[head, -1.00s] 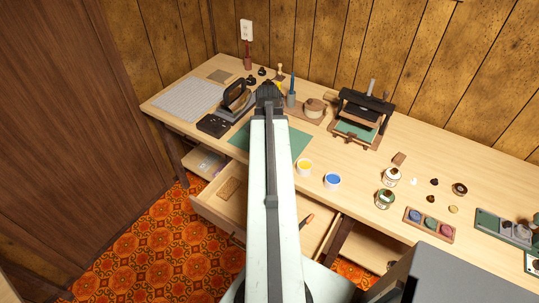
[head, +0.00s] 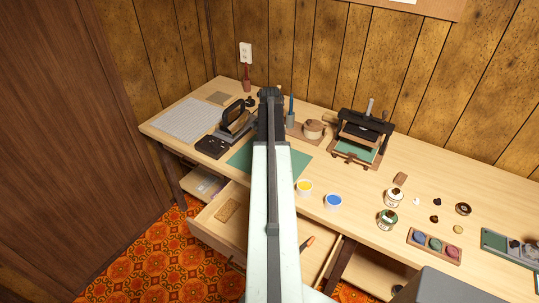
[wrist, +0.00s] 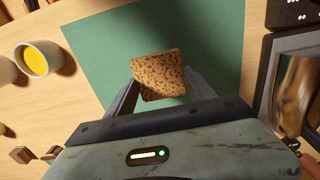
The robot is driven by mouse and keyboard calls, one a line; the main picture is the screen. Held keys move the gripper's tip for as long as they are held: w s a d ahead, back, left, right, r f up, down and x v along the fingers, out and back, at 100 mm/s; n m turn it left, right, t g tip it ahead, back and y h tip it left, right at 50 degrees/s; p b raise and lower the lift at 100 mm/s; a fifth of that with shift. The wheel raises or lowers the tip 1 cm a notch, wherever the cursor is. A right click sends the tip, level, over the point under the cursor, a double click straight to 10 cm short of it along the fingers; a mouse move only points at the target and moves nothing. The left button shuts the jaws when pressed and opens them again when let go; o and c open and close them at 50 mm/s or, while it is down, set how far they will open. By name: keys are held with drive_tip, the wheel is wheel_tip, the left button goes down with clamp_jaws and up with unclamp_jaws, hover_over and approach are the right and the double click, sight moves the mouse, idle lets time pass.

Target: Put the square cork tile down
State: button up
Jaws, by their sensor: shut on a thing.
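The square cork tile (wrist: 158,75) is brown and speckled, and it sits between the two fingers of my gripper (wrist: 157,88) in the wrist view. My gripper is shut on it. A green mat (wrist: 95,35) spreads behind the tile in that view; the gap between them cannot be judged. In the head view my gripper (head: 270,95) is at the far end of my arm, over the back part of the table. My arm hides the tile and the middle of the mat (head: 295,162) there.
A yellow paint pot (head: 304,187) and a blue one (head: 333,201) stand right of my arm. A dark iron-like tool (head: 236,118) stands close on the left. A small press (head: 362,135) is at the right. An open drawer (head: 210,224) juts out below the table.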

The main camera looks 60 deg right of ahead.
drive_tip(key=f+b, duration=0.4)
drive_tip(key=shift+w+d, duration=0.15)
drive_tip(key=shift+d, duration=0.15)
drive_tip(key=shift+r, duration=0.2)
drive_tip(key=shift+f, duration=0.15)
drive_tip(key=o, duration=1.3)
wheel_tip(320, 180, up, 12)
drive_tip(key=p, duration=1.2)
drive_tip(key=shift+r, duration=0.2)
